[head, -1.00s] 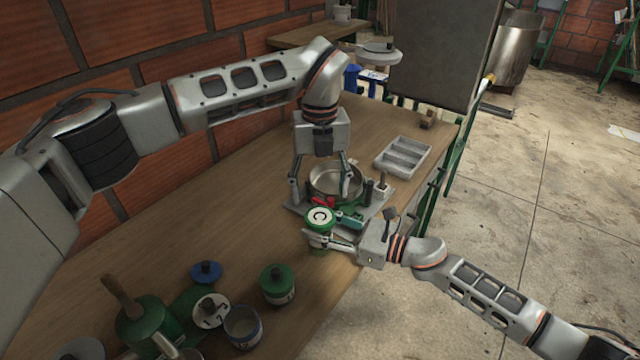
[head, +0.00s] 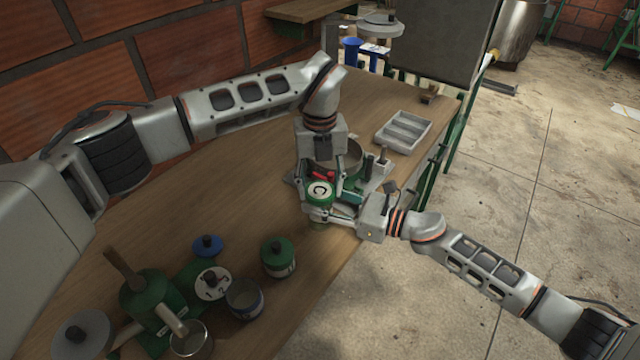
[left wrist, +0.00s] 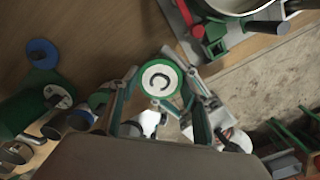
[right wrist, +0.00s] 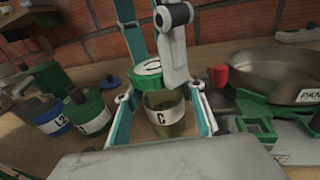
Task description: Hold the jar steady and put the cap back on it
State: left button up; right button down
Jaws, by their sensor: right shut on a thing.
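The jar (right wrist: 165,118), a see-through one labelled C, stands between the fingers of my right gripper (right wrist: 160,130), which is shut on it. In the right wrist view the cap (right wrist: 148,76) looks tilted and off to the left of the jar. My left gripper (left wrist: 160,80) is over the cap, with one finger on each side of it and seemingly small gaps. The head view also shows the cap (head: 320,192) below my left gripper; the jar's lower part is mostly hidden there.
A pan (right wrist: 270,75) on a green stand is just beyond the jar. A grey divided tray (head: 404,131) lies at the far right of the bench. Green and blue-lidded containers (head: 278,257) crowd the near left. The bench's right edge is close to the jar.

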pick_arm(q)
jog(key=c, duration=0.3)
jog(key=m, duration=0.5)
jog(key=o, duration=1.2)
jog(key=shift+r, duration=2.25)
jog(key=shift+c, duration=0.5)
jog(key=shift+r+n, duration=0.3)
jog(key=shift+r, duration=1.45)
